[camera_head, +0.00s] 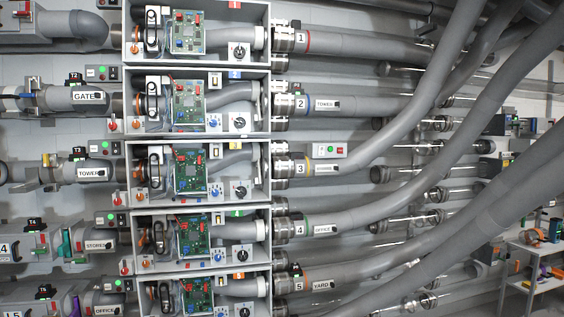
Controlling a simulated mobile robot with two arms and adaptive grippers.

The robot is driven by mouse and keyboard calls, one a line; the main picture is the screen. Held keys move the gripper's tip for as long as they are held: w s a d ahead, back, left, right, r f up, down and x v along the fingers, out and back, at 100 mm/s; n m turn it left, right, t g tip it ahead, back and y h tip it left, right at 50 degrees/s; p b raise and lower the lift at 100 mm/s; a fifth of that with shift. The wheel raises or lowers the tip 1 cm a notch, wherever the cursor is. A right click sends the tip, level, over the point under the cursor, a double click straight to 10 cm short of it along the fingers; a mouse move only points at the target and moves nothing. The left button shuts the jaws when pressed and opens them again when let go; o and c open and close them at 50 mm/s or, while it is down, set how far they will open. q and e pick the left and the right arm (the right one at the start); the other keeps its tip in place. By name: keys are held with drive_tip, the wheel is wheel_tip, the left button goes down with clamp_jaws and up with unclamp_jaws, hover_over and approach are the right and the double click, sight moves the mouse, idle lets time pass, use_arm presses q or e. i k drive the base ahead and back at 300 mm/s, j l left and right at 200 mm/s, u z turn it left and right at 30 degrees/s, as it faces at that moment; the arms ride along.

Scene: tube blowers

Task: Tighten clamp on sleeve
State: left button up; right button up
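Several grey tubes run into open-fronted boxes stacked in a column. At each box's right side sits a shiny metal collar, such as the one on tube 1 (285,38), tube 2 (284,105) and tube 3 (284,169). On the left, small fittings sit on the tubes near the T2 box (75,78) and the T3 box (79,153). I cannot tell which fitting is the task's clamp or sleeve, or whether any clamp is tight. Neither gripper shows in the head view.
The boxes hold green circuit boards (190,108), dials and switches. Thick grey tubes (400,190) sweep up to the upper right, with clear tube sections behind them. A white shelf (530,248) with tools stands at the far right.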

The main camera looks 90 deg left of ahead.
sight(47, 160)
drive_tip(key=u, duration=4.15)
